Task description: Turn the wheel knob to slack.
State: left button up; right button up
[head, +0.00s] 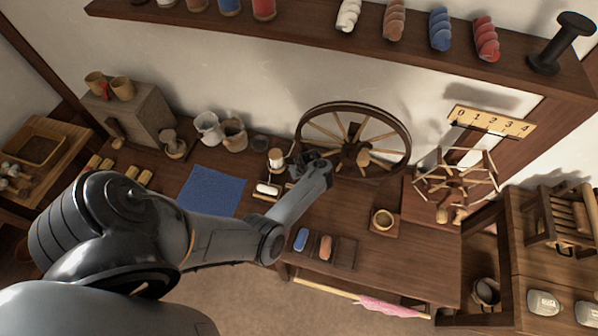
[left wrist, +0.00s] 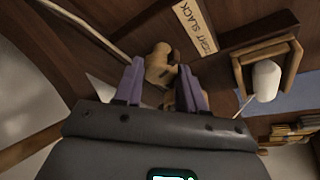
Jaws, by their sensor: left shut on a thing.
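The spinning wheel (head: 405,140) stands at the back middle of the table in the head view. My left gripper (head: 304,162) is at its lower left side. In the left wrist view my left gripper (left wrist: 160,82) has its two purple fingers closed around a rounded wooden knob (left wrist: 158,62). In the head view the knob is hidden by my gripper. My right gripper is out of view.
A white-wound spool (head: 275,158) stands just left of my gripper, and a white roll (head: 268,189) lies below it. A blue mat (head: 212,190) and jugs (head: 208,128) are further left. A small bowl (head: 383,220) and a yarn winder (head: 457,180) stand to the right.

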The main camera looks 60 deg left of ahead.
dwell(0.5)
pick_arm(q)
jog(key=o, duration=1)
jog(key=shift+r, duration=0.15)
jog(key=p+v, duration=0.4)
jog(key=v, duration=0.6)
jog(key=shift+r, duration=0.25)
jog(key=shift+d, duration=0.1)
